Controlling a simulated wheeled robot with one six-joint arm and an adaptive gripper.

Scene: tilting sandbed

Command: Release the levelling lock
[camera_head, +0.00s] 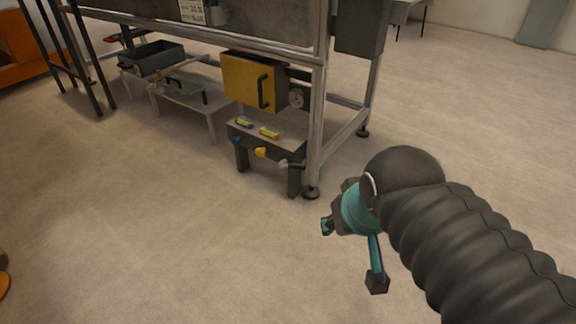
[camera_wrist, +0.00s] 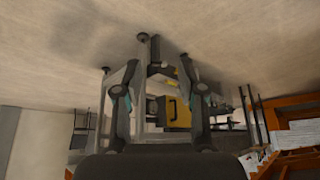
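No part is readably marked as the levelling lock. Under the sandbed's metal frame (camera_head: 318,95), a low dark stand (camera_head: 262,140) carries a blue knob (camera_head: 237,140), a yellow knob (camera_head: 261,153) and a grey lever-like handle (camera_head: 291,165) on its front. Above it hangs a yellow box (camera_head: 240,82) with a black handle (camera_head: 263,92), beside a round gauge (camera_head: 296,98). The yellow box (camera_wrist: 179,112) also shows in the upside-down wrist view, between my fingers. My gripper (camera_head: 352,255) is open and empty, to the right of the stand and apart from it.
A frame leg with a round foot (camera_head: 311,192) stands between my gripper and the stand. A low grey table (camera_head: 190,95) and a dark open tray (camera_head: 151,57) are farther left. Dark uprights (camera_head: 80,60) stand at far left. The floor (camera_head: 180,240) in front is clear.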

